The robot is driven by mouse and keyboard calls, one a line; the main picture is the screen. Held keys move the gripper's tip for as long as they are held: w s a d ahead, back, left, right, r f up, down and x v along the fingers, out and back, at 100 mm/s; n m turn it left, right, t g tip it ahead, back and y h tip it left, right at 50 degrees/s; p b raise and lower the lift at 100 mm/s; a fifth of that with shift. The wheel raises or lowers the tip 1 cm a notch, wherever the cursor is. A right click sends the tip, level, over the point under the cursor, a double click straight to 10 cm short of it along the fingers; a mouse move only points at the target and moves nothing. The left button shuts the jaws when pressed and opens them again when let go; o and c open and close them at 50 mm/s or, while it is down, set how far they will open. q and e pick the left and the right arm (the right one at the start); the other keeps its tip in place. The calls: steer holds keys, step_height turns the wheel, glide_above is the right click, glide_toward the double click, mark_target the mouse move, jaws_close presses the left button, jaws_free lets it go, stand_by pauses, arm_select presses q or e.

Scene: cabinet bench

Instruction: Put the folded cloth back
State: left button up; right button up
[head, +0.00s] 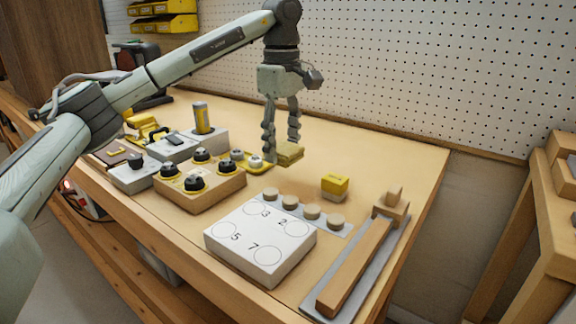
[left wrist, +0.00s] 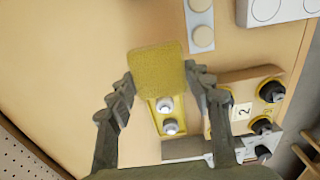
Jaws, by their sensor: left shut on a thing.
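The folded cloth (head: 289,153) is a small yellow, thick square pad. My left gripper (head: 281,150) points down from above and is shut on it, near the middle of the bench. In the left wrist view the cloth (left wrist: 157,68) sits between the two fingertips of the left gripper (left wrist: 160,82) and covers part of the yellow plate with two silvery knobs (left wrist: 166,117). I cannot tell for sure whether the cloth touches the bench top. My right gripper is in neither view.
The yellow knob plate (head: 258,168) lies beside the cloth.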

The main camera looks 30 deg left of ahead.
mark_target(288, 179)
arm_select(q)
steer(key=shift+w+d+f, duration=0.35)
steer(key=shift+w+f, duration=0.05)
steer(key=shift+w, duration=0.05)
steer(key=shift+f, duration=1.9)
steer(key=shift+f, duration=0.2)
steer(key=o, duration=1)
steer(key=shift+r, duration=0.1)
